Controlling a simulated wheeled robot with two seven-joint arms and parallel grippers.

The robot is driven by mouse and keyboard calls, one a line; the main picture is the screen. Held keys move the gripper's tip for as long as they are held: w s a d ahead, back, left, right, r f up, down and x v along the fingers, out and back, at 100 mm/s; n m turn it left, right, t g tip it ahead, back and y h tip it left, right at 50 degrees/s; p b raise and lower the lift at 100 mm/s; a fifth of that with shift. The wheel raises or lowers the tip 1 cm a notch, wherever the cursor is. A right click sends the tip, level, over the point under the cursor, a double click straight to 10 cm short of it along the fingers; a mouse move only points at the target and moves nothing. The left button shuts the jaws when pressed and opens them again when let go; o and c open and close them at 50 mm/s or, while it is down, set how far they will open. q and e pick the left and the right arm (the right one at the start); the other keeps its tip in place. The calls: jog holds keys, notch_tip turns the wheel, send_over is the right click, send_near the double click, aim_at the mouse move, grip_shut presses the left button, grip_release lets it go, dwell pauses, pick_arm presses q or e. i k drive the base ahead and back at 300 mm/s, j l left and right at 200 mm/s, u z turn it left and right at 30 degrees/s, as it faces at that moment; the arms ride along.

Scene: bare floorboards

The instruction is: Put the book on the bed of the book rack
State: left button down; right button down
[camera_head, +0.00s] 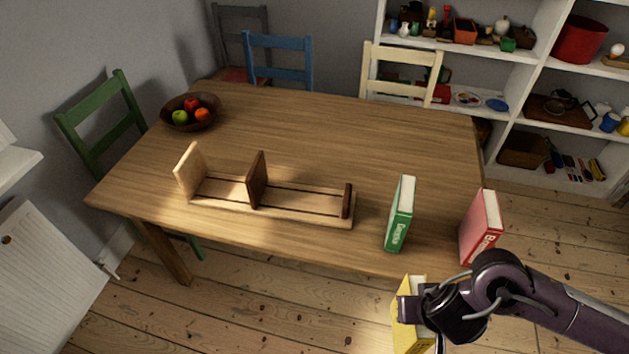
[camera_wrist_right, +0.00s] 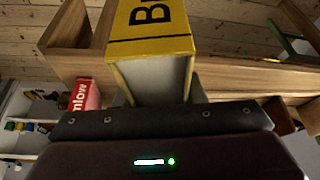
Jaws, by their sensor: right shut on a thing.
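My right gripper (camera_head: 418,312) is shut on a yellow book (camera_head: 407,338), held in front of the table's near edge. In the right wrist view the yellow book (camera_wrist_right: 150,28) shows large, with black letters, between the fingers. The wooden book rack (camera_head: 230,208) lies on the table, left of the gripper. It has a pale end board (camera_head: 190,172), a dark upright divider (camera_head: 257,180) and a small dark end stop (camera_head: 346,201). Its bed between the uprights is empty. My left gripper is in neither view.
A green book (camera_head: 400,215) and a red book (camera_head: 481,228) stand upright on the table (camera_head: 330,130) near the right front. The red book also shows in the wrist view (camera_wrist_right: 86,94). A fruit bowl (camera_head: 205,122) sits at the back left. Chairs and shelves stand beyond.

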aim_at(238, 191)
jog(key=j+z, duration=0.4)
jog(key=j, duration=2.1)
